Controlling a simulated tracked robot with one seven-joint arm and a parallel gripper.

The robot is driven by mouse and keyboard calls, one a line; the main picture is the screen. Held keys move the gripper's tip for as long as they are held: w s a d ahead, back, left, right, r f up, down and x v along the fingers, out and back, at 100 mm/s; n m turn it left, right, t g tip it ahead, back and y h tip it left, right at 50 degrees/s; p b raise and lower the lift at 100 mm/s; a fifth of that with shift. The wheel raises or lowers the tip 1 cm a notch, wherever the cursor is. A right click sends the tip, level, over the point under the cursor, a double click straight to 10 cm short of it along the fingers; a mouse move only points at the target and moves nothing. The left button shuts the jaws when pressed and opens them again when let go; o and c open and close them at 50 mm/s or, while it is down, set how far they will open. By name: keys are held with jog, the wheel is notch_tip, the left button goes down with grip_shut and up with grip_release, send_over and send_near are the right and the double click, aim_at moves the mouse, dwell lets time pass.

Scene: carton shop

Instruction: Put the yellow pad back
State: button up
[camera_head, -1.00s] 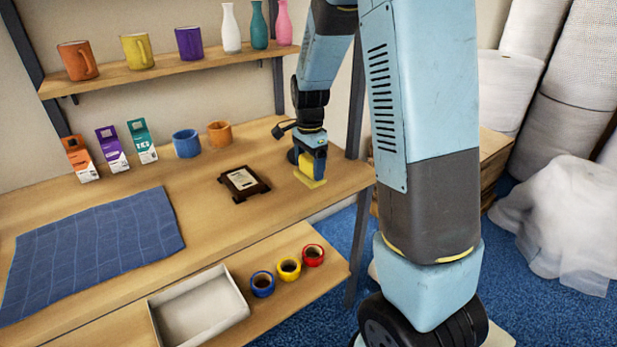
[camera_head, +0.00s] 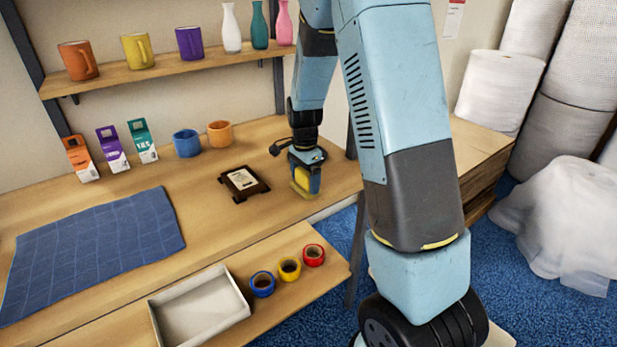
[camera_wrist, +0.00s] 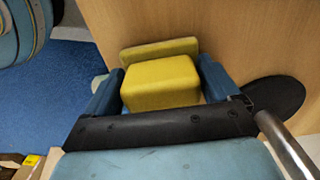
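The yellow pad (camera_wrist: 162,84) is a thick yellow block with a flat yellow plate at its far side. My gripper (camera_head: 303,184) points down near the right front edge of the wooden bench. A dark stand with a pale label (camera_head: 243,182) sits just left of my gripper.
A dark round disc (camera_wrist: 273,97) lies on the bench beside my gripper. Blue and orange mugs (camera_head: 187,143) and several small cartons (camera_head: 112,149) stand behind. A blue mat (camera_head: 95,250) lies left. Tape rolls (camera_head: 289,269) and a white tray (camera_head: 202,308) are on the lower shelf.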

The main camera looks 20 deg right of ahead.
aim_at(305, 172)
jog(key=shift+o, duration=0.8)
jog(key=shift+r, duration=0.1)
notch_tip(305, 172, up, 12)
jog(key=shift+f, duration=0.25)
jog(key=s+r+n+t, duration=0.3)
jog(key=s+r+n, duration=0.4)
jog(key=s+r, duration=0.6)
jog(key=s+d+r+n+t, duration=0.1)
jog(key=s+n, duration=0.6)
jog(key=s, duration=0.8)
jog(key=shift+r+t, duration=0.45)
jog(key=shift+t, duration=0.35)
jog(key=shift+s+d, duration=0.1)
jog(key=shift+s, duration=0.05)
